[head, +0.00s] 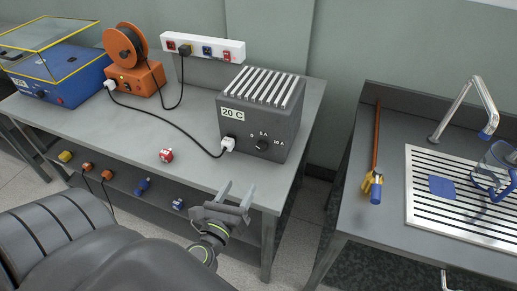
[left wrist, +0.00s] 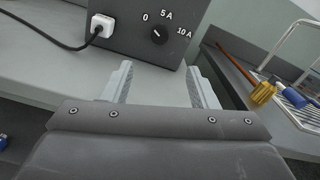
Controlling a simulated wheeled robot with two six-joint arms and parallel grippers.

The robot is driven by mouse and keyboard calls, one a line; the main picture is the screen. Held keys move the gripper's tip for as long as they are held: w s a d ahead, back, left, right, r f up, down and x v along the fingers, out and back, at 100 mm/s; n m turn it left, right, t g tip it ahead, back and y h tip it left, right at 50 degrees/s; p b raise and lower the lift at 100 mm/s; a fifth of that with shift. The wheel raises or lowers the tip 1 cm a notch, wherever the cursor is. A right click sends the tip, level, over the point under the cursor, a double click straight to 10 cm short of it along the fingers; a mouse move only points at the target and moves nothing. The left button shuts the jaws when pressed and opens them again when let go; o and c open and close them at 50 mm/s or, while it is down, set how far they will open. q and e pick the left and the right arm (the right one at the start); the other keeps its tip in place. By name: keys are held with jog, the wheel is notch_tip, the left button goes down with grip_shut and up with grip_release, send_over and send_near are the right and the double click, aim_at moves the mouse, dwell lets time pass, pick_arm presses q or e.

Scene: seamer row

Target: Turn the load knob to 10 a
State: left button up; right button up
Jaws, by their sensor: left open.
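The load box is a dark grey box (head: 245,132) with a ribbed top and a "20 C" label, standing at the right end of the bench. Its black load knob (head: 262,145) is on the front face, among the marks 0, 5 A and 10 A. The knob also shows in the left wrist view (left wrist: 159,36); its pointer direction is too small to tell surely. My left gripper (head: 236,192) is open and empty, in front of and below the knob, apart from it. In the left wrist view its fingers (left wrist: 160,84) stand either side below the knob. My right gripper is not in view.
A white plug (head: 227,145) with a black cable sits on the box's front, left of the knob. A red-and-white connector (head: 166,156) lies on the bench (head: 130,138). A cable reel (head: 125,46) stands further back. A gap separates the sink counter (head: 381,225) at right.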

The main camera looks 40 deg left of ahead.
aim_at(260, 149)
pick_arm(q)
jog(key=p+x, duration=0.3)
jog(key=x, duration=1)
jog(key=shift+w, duration=0.25)
jog(key=shift+w+a, duration=0.1)
jog(key=shift+w, duration=0.55)
jog(key=c, duration=1)
